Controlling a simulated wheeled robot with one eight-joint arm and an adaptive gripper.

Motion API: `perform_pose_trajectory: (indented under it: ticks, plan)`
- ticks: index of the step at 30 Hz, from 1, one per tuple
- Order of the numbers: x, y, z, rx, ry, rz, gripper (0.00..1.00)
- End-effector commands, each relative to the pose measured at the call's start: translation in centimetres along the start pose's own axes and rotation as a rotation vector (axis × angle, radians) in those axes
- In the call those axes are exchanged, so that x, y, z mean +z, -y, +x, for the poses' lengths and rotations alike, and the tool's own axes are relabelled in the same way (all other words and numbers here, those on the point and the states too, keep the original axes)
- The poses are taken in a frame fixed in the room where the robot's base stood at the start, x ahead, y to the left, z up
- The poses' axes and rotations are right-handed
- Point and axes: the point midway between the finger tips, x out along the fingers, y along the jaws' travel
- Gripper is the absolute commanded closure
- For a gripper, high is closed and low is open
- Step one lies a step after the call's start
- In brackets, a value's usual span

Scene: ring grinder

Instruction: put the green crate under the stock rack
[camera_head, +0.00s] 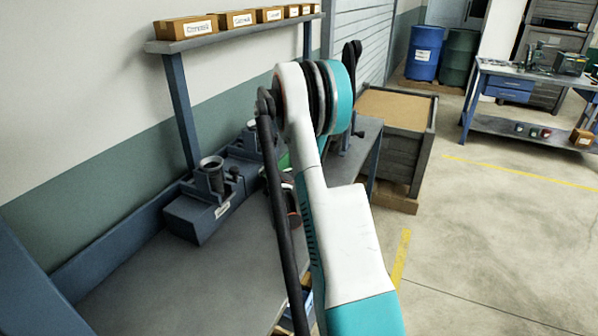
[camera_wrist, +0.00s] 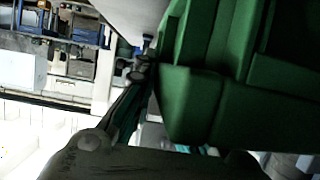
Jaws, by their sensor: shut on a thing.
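The green crate (camera_wrist: 215,75) fills the upper right of the wrist view, very close to the camera. My gripper (camera_wrist: 142,68) is shut on it at its near left edge; the exact contact is partly hidden by the crate. In the head view, my arm hides the gripper and nearly all of the crate; only a small green patch (camera_head: 284,161) shows beside the arm above the bench. A raised shelf (camera_head: 240,30) with a row of labelled cardboard boxes stands over the bench at the wall. I cannot tell whether it is the stock rack.
The grey bench (camera_head: 185,285) has dark blue fixtures (camera_head: 205,205) along its back. A large grey crate (camera_head: 400,147) on a pallet stands beyond it. Blue and green drums (camera_head: 427,52) and a second workbench (camera_head: 535,85) are farther back. The floor at right is clear.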

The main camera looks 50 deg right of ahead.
Motion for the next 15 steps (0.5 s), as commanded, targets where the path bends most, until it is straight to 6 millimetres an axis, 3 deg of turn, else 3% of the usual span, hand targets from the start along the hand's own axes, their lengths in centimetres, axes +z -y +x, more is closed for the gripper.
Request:
perform_pose_trajectory:
  ticks: [9, 15]
  plan:
    - [-0.1, 4.3, 0.0, -0.002, 0.000, -0.001, 1.00]
    - [0.6, 4.2, 0.3, 0.000, 0.000, 0.000, 1.00]
